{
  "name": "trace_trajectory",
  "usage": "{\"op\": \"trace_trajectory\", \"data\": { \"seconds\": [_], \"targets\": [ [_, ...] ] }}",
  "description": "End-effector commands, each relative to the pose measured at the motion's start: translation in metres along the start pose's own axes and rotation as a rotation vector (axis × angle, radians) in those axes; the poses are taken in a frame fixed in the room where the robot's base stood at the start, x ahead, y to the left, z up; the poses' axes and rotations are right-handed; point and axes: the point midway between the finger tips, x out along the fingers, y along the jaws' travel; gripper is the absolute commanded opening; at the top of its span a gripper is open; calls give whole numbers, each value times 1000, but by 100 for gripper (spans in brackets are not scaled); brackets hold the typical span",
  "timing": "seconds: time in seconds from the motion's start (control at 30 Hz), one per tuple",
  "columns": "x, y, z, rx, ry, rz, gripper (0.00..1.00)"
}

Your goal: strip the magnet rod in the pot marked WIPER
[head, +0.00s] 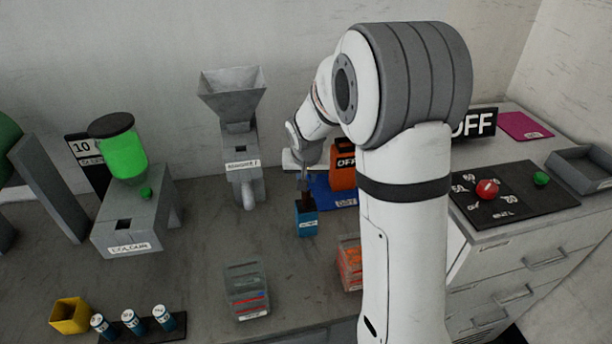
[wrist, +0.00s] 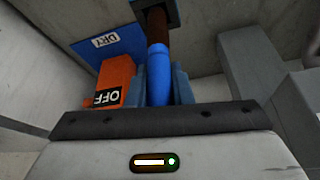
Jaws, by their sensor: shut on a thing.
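My gripper (head: 303,178) is shut on the blue handle of the magnet rod (wrist: 158,70). The rod is upright and its lower part is dark brown. In the head view the brown part (head: 306,200) meets the top of a small blue pot (head: 306,222). In the wrist view it runs to the pot's square dark rim (wrist: 172,12). Its tip is hidden, seemingly inside the pot. The pot has a white label too small to read, so I cannot confirm it says WIPER.
An orange OFF block (head: 342,168) and a blue mat marked DRY (wrist: 107,42) are close behind the pot. A grey hopper (head: 232,95) stands to the left. Clear bins (head: 246,285) with coloured parts stand in front. The bench left of the pot is clear.

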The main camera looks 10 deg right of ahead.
Motion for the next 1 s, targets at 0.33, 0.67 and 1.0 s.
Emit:
{"op": "trace_trajectory", "data": {
  "seconds": [0.33,0.67,1.0],
  "targets": [
    [18,-1,8,-1,1,-1,0],
    [34,-1,14,-1,1,-1,0],
    [49,-1,20,-1,1,-1,0]
  ]
}}
